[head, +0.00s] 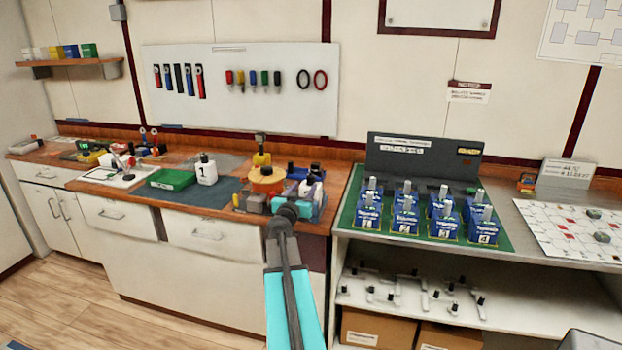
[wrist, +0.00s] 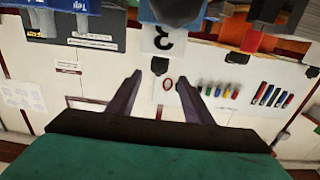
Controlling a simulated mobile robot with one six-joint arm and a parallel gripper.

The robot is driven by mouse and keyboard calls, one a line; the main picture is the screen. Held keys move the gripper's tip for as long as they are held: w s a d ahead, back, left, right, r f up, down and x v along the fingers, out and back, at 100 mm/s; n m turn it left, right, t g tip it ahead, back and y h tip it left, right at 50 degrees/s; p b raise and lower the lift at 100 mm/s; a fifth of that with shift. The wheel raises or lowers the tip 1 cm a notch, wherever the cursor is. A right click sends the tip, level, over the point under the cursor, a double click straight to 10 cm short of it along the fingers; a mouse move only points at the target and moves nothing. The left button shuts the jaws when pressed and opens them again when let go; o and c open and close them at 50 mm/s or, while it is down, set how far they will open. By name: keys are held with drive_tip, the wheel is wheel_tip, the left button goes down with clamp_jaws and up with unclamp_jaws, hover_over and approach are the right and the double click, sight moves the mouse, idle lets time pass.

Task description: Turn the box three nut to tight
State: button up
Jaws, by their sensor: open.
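A white block marked 3 (wrist: 163,40) with a black knob (wrist: 160,65) shows upside down in the wrist view, beyond my gripper (wrist: 157,78). My fingers are apart and empty, with the knob between their lines of sight. In the head view a white block with a black top (head: 312,186) stands at the bench's right end; its number is hidden. On the green mat (head: 351,220) stand blue boxes in two rows with upright grey pieces; the third front box (head: 443,222) has a small label hard to read. In the head view my arm's end covers the gripper.
An orange round item (head: 266,180) and a yellow tool (head: 261,155) crowd the bench beside my arm. A white block marked 1 (head: 206,171) and a green tray (head: 170,180) stand further left. A dark panel (head: 410,160) rises behind the blue boxes. Clamp-like parts (head: 400,288) lie on the lower shelf.

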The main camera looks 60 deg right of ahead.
sight(309, 179)
drive_tip(key=shift+x, duration=4.7)
drive_tip(key=c, duration=1.1)
drive_tip(key=shift+o, duration=0.2)
drive_tip(key=shift+w, duration=0.1)
drive_tip(key=shift+p, duration=0.3)
